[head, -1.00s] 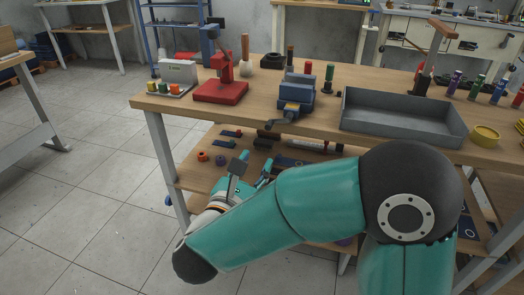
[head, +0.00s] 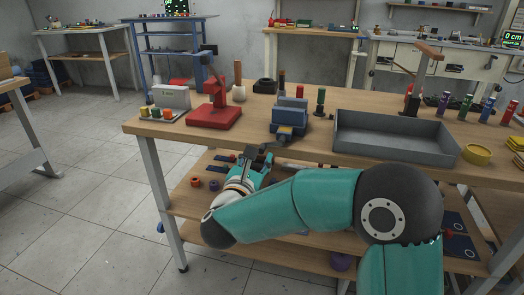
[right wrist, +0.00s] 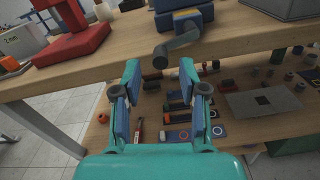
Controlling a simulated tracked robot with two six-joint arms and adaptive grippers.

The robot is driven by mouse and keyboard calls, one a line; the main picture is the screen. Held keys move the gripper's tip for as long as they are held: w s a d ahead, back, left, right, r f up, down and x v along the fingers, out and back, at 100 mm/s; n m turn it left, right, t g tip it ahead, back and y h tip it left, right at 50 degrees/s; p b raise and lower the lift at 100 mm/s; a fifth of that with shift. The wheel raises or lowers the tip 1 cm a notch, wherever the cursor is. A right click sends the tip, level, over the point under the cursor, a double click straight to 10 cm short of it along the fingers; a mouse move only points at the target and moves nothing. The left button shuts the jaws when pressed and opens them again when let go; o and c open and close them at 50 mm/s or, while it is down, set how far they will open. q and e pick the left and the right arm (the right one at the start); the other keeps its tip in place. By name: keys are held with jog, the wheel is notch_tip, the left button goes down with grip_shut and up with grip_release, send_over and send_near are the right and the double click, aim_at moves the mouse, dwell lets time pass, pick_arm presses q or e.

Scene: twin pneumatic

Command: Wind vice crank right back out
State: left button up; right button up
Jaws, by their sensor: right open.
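The blue vice (head: 289,118) stands on the workbench near its front edge, and it also shows at the top of the right wrist view (right wrist: 184,18). Its dark crank (right wrist: 178,45) sticks out past the bench edge, with its end hanging down to the left. My right gripper (head: 259,150) is just below and in front of the vice in the head view. In the right wrist view its two blue-padded fingers (right wrist: 159,76) are spread apart and empty, with the crank end beyond the gap between their tips. I cannot tell how far apart they are in depth. My left gripper is not in view.
A red press (head: 214,112) stands left of the vice, and a grey tray (head: 390,150) lies to its right. The bench front edge (right wrist: 110,88) runs close above my right fingers. The lower shelf (head: 183,200) holds several small parts below.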

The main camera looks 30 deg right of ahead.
aim_at(260, 152)
jog(key=shift+x, duration=1.65)
